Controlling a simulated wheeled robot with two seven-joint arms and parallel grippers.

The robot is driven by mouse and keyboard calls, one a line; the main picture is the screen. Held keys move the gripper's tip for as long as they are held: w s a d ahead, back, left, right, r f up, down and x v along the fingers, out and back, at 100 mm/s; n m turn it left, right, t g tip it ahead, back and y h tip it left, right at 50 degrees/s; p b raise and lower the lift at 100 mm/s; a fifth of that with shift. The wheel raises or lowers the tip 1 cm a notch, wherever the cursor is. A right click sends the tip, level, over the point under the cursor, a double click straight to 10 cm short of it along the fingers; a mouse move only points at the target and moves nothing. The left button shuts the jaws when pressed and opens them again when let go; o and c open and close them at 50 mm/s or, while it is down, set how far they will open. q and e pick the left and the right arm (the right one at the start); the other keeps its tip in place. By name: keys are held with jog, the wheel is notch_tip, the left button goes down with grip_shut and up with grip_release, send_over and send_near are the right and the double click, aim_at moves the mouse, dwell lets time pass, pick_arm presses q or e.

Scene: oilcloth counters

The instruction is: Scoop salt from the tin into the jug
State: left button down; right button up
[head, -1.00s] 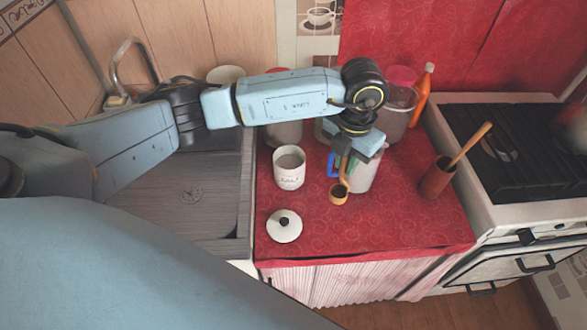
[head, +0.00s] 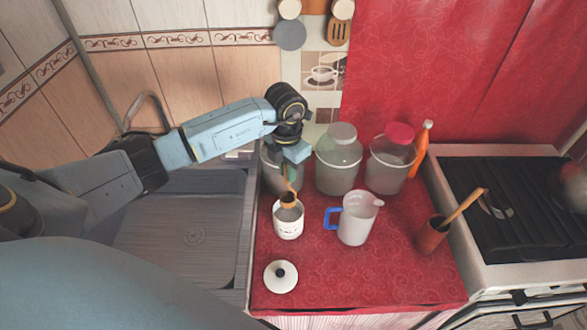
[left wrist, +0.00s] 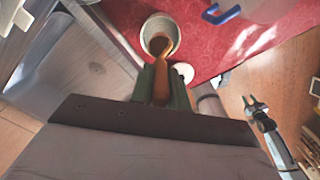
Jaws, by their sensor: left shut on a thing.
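The white tin (head: 288,229) stands open on the red oilcloth, with pale contents in its mouth; it also shows in the left wrist view (left wrist: 148,28). My left gripper (head: 291,172) is shut on the brown scoop (head: 288,199), holding it by the handle with the bowl down at the tin's mouth. The handle lies between the fingers in the left wrist view (left wrist: 161,85). I cannot tell how deep the bowl is. The whitish jug (head: 358,220) with a blue handle stands upright right of the tin. My right gripper (left wrist: 257,107) appears only in the left wrist view, apparently open and empty.
A white lid (head: 281,276) with a dark knob lies in front of the tin. Several jars, one red-lidded (head: 391,170), stand behind. A brown pot (head: 432,236) with a wooden utensil and the stove (head: 500,205) are at right; the sink (head: 180,240) is at left.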

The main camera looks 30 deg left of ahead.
aim_at(288, 194)
pick_arm(q)
jog(key=shift+f+b, duration=0.45)
jog(key=shift+f, duration=0.3)
notch_tip(288, 194, down, 9)
jog(key=b, duration=0.6)
jog(key=shift+r+b, duration=0.1)
jog(key=shift+b, duration=0.3)
jog(key=shift+r, duration=0.1)
notch_tip(288, 194, up, 10)
jog(key=p, duration=0.7)
jog(key=shift+p, duration=0.3)
jog(key=shift+d, duration=0.1)
